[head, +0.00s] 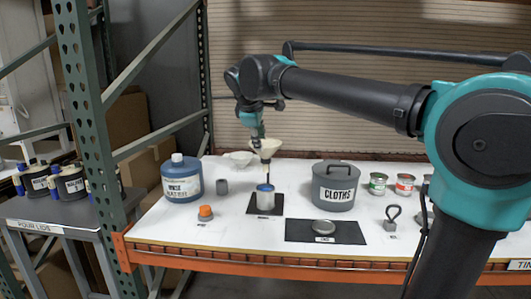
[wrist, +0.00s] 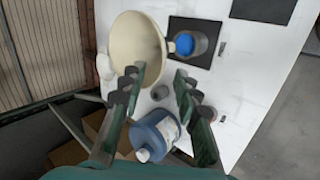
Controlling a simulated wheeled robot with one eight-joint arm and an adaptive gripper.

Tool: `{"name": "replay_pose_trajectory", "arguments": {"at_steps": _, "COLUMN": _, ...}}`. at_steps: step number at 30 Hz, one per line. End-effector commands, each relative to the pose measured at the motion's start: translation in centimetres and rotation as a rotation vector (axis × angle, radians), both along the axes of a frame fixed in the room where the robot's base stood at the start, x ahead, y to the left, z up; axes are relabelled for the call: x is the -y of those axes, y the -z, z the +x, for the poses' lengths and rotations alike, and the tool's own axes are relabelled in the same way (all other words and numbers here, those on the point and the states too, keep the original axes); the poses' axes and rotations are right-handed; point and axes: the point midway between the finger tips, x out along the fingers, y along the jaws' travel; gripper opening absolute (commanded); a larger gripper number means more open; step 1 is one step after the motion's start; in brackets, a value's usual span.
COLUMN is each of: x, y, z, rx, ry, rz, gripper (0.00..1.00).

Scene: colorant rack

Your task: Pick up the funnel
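The cream funnel (head: 266,148) is a wide cone, seen just above and behind a blue-topped can (head: 265,197) in the head view. A thin dark stem shows beneath it; I cannot tell what supports it. In the wrist view the funnel (wrist: 138,45) looks large, its rim close to the left finger's tip. My gripper (head: 260,134) points down over the funnel. In the wrist view my gripper (wrist: 160,72) has its fingers apart with a clear gap, and nothing is clamped between them. I cannot tell whether the left finger touches the rim.
A blue jug (head: 181,180) and a small grey cup (head: 222,186) stand left of the can. An orange-capped item (head: 205,212) sits in front. A grey CLOTHS pot (head: 335,187) stands right, behind a dark mat (head: 350,236). White tabletop shows between them.

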Motion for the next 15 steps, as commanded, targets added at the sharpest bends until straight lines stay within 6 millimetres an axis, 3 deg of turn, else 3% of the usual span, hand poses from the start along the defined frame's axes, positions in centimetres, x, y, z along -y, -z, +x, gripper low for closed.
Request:
{"name": "replay_pose_trajectory", "arguments": {"at_steps": 8, "x": 0.2, "y": 1.6, "z": 1.2, "rx": -0.001, "ry": 0.001, "rz": 0.000, "gripper": 0.32}}
{"name": "replay_pose_trajectory", "arguments": {"at_steps": 15, "x": 0.6, "y": 4.2, "z": 3.3, "rx": -0.001, "ry": 0.002, "rz": 0.001, "gripper": 0.32}}
